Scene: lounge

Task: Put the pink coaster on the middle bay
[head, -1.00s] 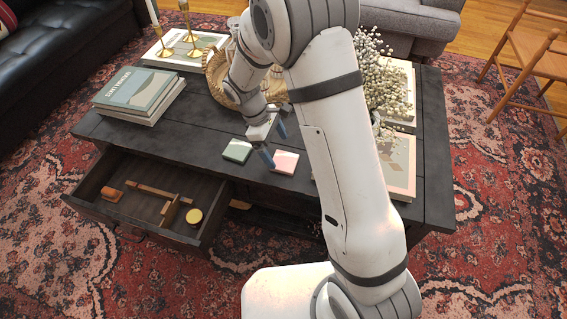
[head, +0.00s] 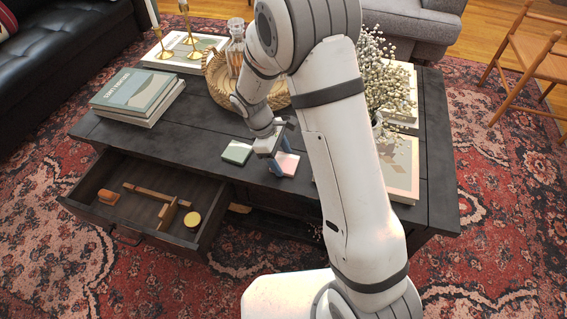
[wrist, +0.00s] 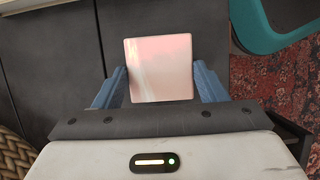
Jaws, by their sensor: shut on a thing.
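The pink coaster (head: 288,164) is a pale pink square at the front of the dark coffee table (head: 225,181). In the wrist view the coaster (wrist: 160,68) sits between the two blue fingers. My gripper (head: 277,162) is shut on its left and right edges. The coaster seems to be at the tabletop; I cannot tell whether it is lifted. A green coaster (head: 237,152) lies just left of my gripper. An open drawer (head: 84,212) is at the front left. I cannot make out which part is the middle bay.
The drawer holds an orange block (head: 109,197), a wooden piece (head: 168,214) and a yellow-topped round tin (head: 192,220). Books (head: 137,93) stack at the table's left. A woven tray (head: 217,78) with a decanter (head: 235,50) stands behind; white flowers (head: 382,80) are at right.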

